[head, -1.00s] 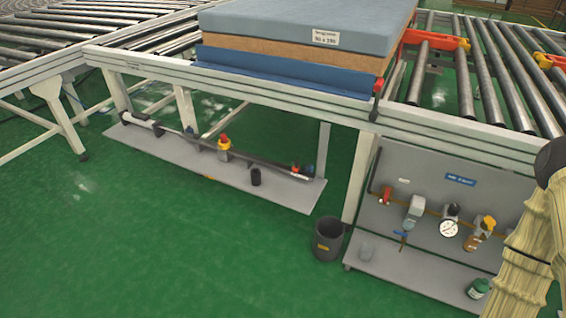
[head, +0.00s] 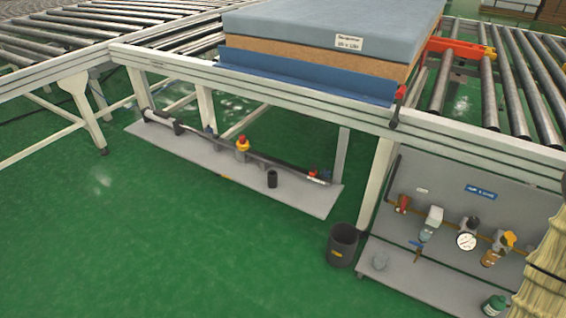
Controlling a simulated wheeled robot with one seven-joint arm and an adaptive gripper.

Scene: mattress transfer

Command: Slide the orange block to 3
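A yellow-orange piece with a red top (head: 242,146) sits on a dark rod (head: 270,160) that runs along a low grey plate (head: 300,200) under the conveyor. It may be the orange block; I cannot be sure. A smaller red piece (head: 312,173) is near the rod's right end. No number 3 can be read. My gripper is not in view; only part of my beige-covered arm shows at the right edge.
A blue mattress (head: 330,22) lies on the roller conveyor (head: 470,130) above. A dark bucket (head: 342,246) stands right of the plate, beside a grey panel with valves and a gauge (head: 466,241). A small black cylinder (head: 272,180) stands on the plate. Green floor in front is clear.

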